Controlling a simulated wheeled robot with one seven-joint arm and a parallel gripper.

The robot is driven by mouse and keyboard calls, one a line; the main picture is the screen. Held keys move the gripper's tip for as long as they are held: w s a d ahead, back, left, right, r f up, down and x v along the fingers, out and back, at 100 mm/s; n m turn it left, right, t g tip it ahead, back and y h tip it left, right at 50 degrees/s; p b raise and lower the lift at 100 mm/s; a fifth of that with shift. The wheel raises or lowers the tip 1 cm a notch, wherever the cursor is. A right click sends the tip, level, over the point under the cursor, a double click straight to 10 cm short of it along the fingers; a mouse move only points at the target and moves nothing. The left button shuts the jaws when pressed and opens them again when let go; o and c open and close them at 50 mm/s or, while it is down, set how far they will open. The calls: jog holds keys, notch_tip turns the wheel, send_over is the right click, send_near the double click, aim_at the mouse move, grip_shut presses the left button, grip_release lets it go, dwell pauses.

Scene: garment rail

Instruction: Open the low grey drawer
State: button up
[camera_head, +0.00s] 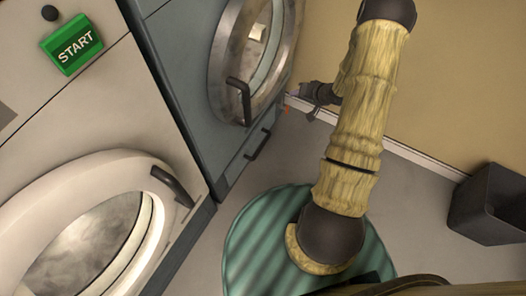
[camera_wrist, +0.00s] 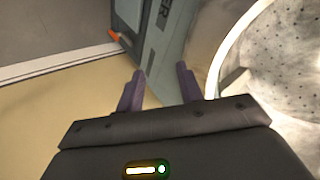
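The low grey drawer (camera_head: 240,164) is at the foot of the blue-grey machine in the head view. Its dark bar handle (camera_head: 258,144) is in plain view, and the drawer front looks flush with the machine. My gripper (camera_head: 316,95) is beyond the machine's far corner, near the wall and apart from the handle. In the wrist view my gripper (camera_wrist: 162,87) has its two dark fingers spread with nothing between them.
The blue-grey machine's round door (camera_head: 247,60) is above the drawer. A white machine (camera_head: 95,110) with a green START button (camera_head: 72,45) stands at left. A dark bin (camera_head: 490,205) is at right by the wall.

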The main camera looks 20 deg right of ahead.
aim_at(263, 143)
jog(key=s+f+m+t+y+b, duration=0.1)
jog(key=s+f+m+y+b, duration=0.1)
jog(key=f+b, duration=0.6)
jog(key=s+a+f+m+t+y+b, duration=0.1)
jog(key=s+f+y+b, duration=0.4)
jog(key=f, duration=1.7)
jog(key=s+m+t+b, duration=0.1)
jog(key=s+b, duration=0.1)
jog(key=b, duration=0.1)
jog(key=shift+f+m+y+b, duration=0.2)
jog(key=shift+m+y+b, duration=0.1)
jog(key=shift+b, duration=0.1)
jog(key=shift+a, duration=0.15)
jog(key=b+x, duration=0.2)
jog(key=x, duration=0.3)
jog(key=b+x, duration=0.2)
jog(key=x, duration=0.4)
jog(key=b+x, duration=0.3)
jog(key=x, duration=0.2)
jog(key=shift+w+a+f, duration=0.1)
jog(key=shift+f, duration=0.2)
jog(key=shift+w+a, duration=0.3)
jog(key=shift+w, duration=0.05)
jog(key=shift+c, duration=0.3)
grip_shut()
